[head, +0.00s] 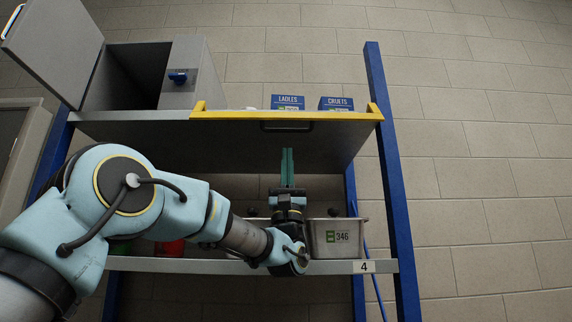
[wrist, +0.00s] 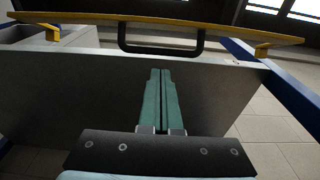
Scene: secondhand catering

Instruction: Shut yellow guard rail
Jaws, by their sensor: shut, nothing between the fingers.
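The yellow guard rail (head: 285,115) runs level along the front of the upper grey shelf, with short upright ends. A black handle (head: 287,127) sits below it. In the wrist view, the rail (wrist: 215,25) crosses the top on yellow brackets, and the handle (wrist: 160,48) hangs below it. My gripper (head: 287,152) points up, below the handle and apart from it in the head view. Its green fingers are together and empty; they also show in the wrist view (wrist: 160,75), against the grey panel (wrist: 90,95).
A grey box (head: 187,65) with its door (head: 55,45) swung open stands on the upper shelf's left. Blue "LADLES" (head: 288,102) and "CRUETS" (head: 337,103) boxes sit behind the rail. A grey bin (head: 336,238) stands on the lower shelf, right of my wrist. Blue posts (head: 392,180) frame the rack.

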